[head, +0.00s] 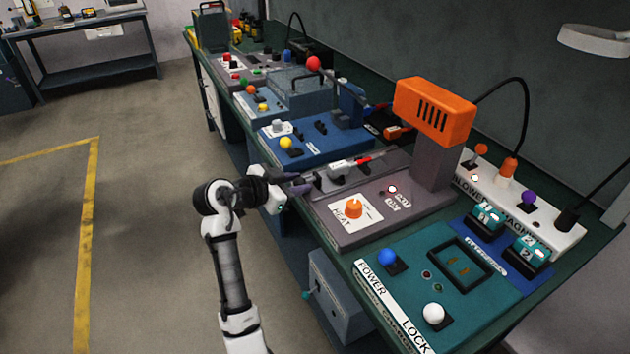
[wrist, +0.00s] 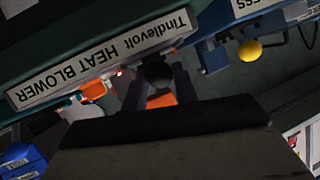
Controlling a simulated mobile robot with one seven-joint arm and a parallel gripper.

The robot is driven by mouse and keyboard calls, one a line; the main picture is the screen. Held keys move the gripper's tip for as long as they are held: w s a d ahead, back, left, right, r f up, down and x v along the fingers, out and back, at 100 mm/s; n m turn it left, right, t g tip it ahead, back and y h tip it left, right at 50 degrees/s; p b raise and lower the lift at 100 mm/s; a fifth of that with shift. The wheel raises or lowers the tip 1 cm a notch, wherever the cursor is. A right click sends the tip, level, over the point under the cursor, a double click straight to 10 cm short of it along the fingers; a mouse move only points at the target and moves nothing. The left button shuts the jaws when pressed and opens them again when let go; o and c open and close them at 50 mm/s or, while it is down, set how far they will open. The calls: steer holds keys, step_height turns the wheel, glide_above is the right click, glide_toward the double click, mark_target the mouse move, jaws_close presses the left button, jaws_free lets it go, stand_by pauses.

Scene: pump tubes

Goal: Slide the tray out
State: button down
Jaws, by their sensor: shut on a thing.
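The heat blower is a grey-brown box (head: 430,205) with an orange hood on a post, an orange HEAT knob and a label panel. A pale narrow tray-like part (head: 338,172) with a red piece at its far end lies along the box's left side. My gripper (head: 300,184) reaches the bench-edge end of this part. In the wrist view my gripper (wrist: 158,92) is shut on a dark round knob (wrist: 158,73), close to the HEAT BLOWER label. The fingers partly cover the knob, and its link to the tray is hidden.
A blue station with a yellow knob (head: 285,142) stands just beyond the blower. A teal POWER/LOCK panel (head: 450,270) with blue and white knobs lies on the near side. A grey cabinet (head: 338,295) is below the bench. Open floor (head: 140,200) lies to the left.

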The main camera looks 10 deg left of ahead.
steer(key=shift+a, duration=0.1)
steer(key=c, duration=1.1)
jaws_free()
steer(key=shift+s, duration=0.1)
steer(key=b+v, duration=0.2)
steer(key=v, duration=1.1)
steer(key=shift+s+a+r, duration=0.2)
steer(key=shift+s, duration=0.05)
steer(key=shift+r, duration=0.1)
